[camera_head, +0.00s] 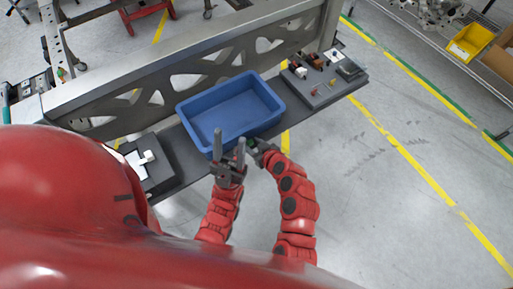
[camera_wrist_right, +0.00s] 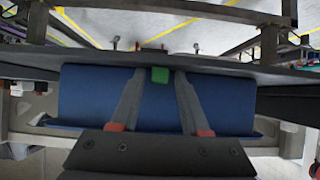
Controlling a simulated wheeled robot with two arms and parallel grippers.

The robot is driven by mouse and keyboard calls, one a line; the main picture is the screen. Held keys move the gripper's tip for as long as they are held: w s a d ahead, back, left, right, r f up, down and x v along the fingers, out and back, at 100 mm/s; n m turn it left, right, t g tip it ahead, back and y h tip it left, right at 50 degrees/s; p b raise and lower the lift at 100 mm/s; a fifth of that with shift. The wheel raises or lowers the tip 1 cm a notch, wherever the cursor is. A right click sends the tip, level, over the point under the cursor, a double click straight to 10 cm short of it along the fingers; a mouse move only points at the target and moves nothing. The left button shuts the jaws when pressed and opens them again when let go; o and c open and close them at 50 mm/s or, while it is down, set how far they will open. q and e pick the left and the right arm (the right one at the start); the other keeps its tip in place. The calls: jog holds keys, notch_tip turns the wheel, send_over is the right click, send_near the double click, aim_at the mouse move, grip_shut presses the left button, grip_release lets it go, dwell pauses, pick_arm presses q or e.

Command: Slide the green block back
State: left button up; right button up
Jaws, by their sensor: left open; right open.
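The small green block (camera_wrist_right: 160,75) shows in the right wrist view, at the edge of a grey surface and in front of the blue bin. My right gripper (camera_wrist_right: 160,79) is open, with one fingertip on each side of the block and a gap visible on both sides. In the head view my right gripper (camera_head: 258,146) is at the bin's near edge, and the block is too small to make out clearly there. My left gripper (camera_head: 230,147) is open and empty, its two fingers pointing up beside the right gripper.
The blue bin (camera_head: 202,109) stands on a grey shelf along the metal chassis beam (camera_head: 115,92). A board with small parts (camera_head: 343,88) lies to its right. A dark tray with white pieces (camera_head: 158,177) is at the left.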

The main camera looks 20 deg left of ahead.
grip_shut()
jog(key=shift+s+d+b, duration=0.4)
jog(key=shift+s+d, duration=0.05)
jog(key=shift+d, duration=0.2)
dwell(0.4)
jog(key=shift+o, duration=1.2)
grip_release()
jog(key=shift+r, duration=0.1)
jog(key=v, duration=0.2)
jog(key=r+p+v, duration=0.1)
jog(key=v, duration=0.2)
jog(key=shift+r, duration=0.15)
